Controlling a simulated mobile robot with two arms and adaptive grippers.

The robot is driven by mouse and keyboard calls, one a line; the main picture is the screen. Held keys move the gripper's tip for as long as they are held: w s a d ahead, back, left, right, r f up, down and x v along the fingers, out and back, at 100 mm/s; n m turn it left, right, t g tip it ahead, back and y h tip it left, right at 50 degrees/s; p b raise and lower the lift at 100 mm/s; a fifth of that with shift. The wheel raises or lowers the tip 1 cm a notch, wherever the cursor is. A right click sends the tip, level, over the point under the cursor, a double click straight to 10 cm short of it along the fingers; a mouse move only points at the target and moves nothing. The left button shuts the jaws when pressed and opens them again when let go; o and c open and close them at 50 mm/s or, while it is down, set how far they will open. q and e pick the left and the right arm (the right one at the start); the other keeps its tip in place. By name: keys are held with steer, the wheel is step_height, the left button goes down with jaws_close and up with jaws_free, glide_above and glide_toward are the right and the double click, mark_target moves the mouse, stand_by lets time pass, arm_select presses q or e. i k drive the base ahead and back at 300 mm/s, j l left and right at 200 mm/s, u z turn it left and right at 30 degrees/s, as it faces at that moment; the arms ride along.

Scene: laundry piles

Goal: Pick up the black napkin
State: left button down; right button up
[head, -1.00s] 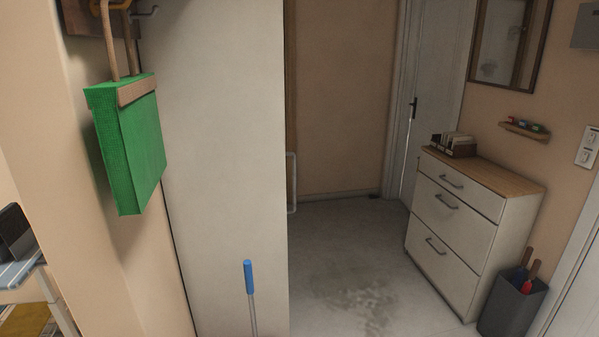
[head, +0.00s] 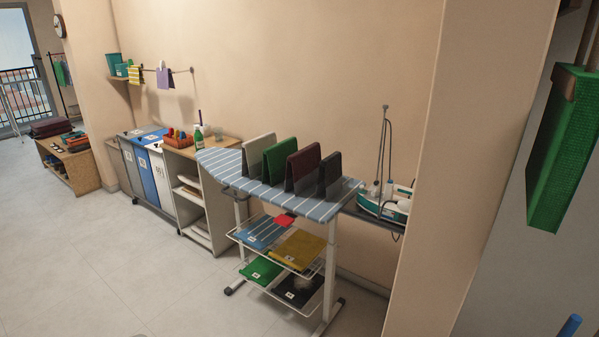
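A black or very dark grey cloth (head: 329,176) stands folded like a tent at the right end of a row on the striped ironing board (head: 222,166). Left of it in the row stand a dark red cloth (head: 302,168), a green cloth (head: 279,160) and a light grey cloth (head: 257,152). Another black folded cloth (head: 300,293) lies flat on the bottom wire shelf under the board. I cannot tell from shape alone which black cloth is the napkin. Neither of my grippers is in view.
A teal iron (head: 382,205) stands right of the board. A mustard cloth (head: 298,249) and a blue cloth (head: 262,230) lie on the upper wire shelf. Laundry bins (head: 160,185) stand along the wall. A green bag (head: 565,140) hangs at right. Floor at left is clear.

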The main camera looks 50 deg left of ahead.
mark_target(329, 178)
steer(key=i+j+u, duration=0.15)
steer(key=u, duration=0.25)
steer(key=i+j+u, duration=0.25)
steer(key=u, duration=0.15)
steer(key=i+l+u, duration=0.1)
steer(key=u, duration=0.2)
steer(key=i+l+u, duration=0.1)
steer(key=i+u, duration=0.15)
steer(key=z, duration=0.7)
steer(key=j+z, duration=0.8)
steer(key=k+j+z, duration=0.15)
steer(key=j+z, duration=0.25)
steer(key=j, duration=0.15)
